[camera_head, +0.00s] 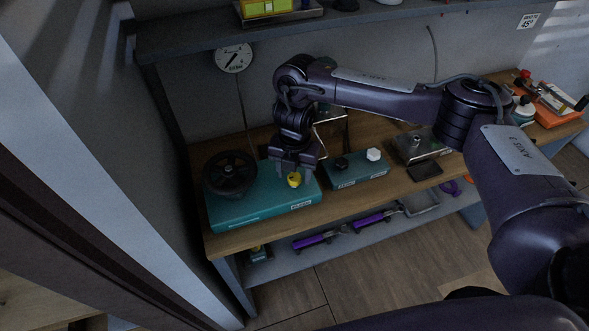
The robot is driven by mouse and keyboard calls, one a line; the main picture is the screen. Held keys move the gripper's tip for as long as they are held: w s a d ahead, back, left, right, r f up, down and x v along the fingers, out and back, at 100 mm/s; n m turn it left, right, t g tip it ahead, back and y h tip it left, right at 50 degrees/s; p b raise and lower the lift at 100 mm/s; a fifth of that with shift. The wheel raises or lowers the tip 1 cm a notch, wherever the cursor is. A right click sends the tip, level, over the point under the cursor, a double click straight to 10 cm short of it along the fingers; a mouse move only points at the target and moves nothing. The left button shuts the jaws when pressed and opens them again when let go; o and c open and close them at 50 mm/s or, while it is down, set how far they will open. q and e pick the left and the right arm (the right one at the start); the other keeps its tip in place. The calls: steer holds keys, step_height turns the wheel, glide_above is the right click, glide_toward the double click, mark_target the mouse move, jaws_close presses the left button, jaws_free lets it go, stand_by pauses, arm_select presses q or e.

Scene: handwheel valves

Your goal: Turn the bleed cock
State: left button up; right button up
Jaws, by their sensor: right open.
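A black handwheel (230,172) stands on the left part of the same box. I cannot tell whether the fingers touch the knob. The lower fingers are dark and partly hard to make out. My left gripper is not in view.
A second teal box (356,170) with a black and a white knob stands to the right. A metal fitting (415,145) is farther right. A gauge (233,58) hangs on the wall. A shelf (240,30) overhangs the back. Purple tools (320,239) lie on the lower shelf.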

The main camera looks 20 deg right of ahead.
steer(key=shift+r, duration=0.15)
step_height(320, 180, up, 6)
steer(key=p, duration=0.5)
steer(key=shift+p, duration=0.35)
